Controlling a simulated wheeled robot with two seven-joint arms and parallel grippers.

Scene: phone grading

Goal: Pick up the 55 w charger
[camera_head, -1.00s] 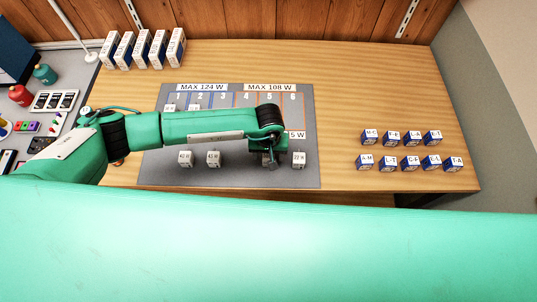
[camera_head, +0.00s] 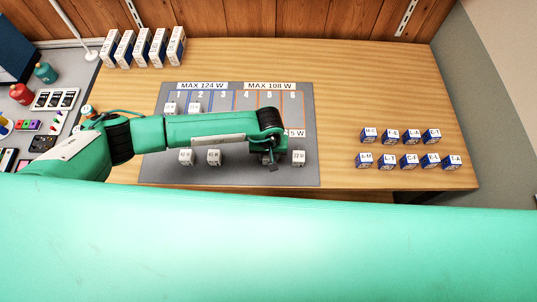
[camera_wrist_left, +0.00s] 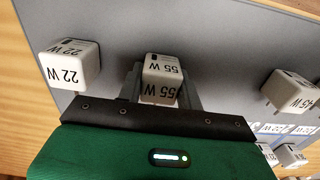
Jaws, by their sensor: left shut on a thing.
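The 55 W charger (camera_wrist_left: 161,80) is a small white block with black lettering, seen in the left wrist view at the middle, between the fingers of my left gripper (camera_wrist_left: 160,92). The gripper is shut on it. In the head view my left gripper (camera_head: 269,160) points down over the grey mat (camera_head: 240,175), and the arm hides most of the charger there. I cannot tell whether the charger touches the mat. My right gripper does not show.
A 22 W charger (camera_head: 298,158) stands close to the right of the gripper. More white chargers (camera_head: 214,157) stand to the left. Blue-and-white labelled boxes (camera_head: 388,161) sit at the right, and tall white boxes (camera_head: 141,48) at the back left. Bare wood lies right of the mat.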

